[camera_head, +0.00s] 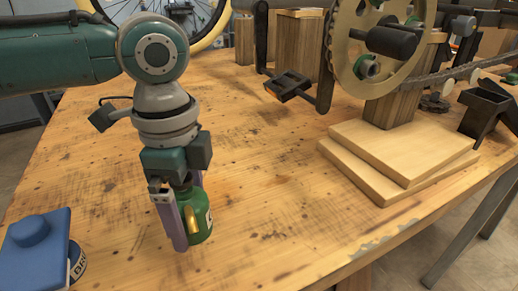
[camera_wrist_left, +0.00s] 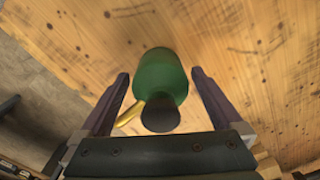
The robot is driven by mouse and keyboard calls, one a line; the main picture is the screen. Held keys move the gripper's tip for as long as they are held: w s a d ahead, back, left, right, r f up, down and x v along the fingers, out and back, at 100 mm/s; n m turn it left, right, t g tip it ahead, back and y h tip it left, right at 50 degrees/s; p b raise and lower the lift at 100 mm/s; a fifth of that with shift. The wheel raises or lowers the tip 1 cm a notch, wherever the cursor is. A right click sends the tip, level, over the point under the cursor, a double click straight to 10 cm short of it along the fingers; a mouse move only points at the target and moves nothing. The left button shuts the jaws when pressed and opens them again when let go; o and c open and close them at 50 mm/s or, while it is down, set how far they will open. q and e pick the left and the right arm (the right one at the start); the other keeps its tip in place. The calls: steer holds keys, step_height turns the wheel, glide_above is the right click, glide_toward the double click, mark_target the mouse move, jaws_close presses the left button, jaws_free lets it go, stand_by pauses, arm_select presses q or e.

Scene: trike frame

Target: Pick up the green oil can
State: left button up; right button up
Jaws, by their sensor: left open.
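The green oil can (camera_head: 197,218) stands on the wooden workbench toward the front left, partly hidden behind my left gripper in the head view. In the left wrist view the oil can (camera_wrist_left: 162,78) shows a green body, a dark top and a brass spout pointing lower left. My left gripper (camera_head: 187,228) points down over the can. Its two purple-grey fingers (camera_wrist_left: 160,85) are open, one on each side of the can, with a visible gap on both sides. My right gripper is not in view.
Stacked wooden boards (camera_head: 400,160) and the trike frame with a large chainring (camera_head: 385,40) occupy the right and back. The workbench (camera_head: 265,150) is clear in the middle.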

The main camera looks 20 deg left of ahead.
arm_select(q)
jaws_close()
stand_by(0.8)
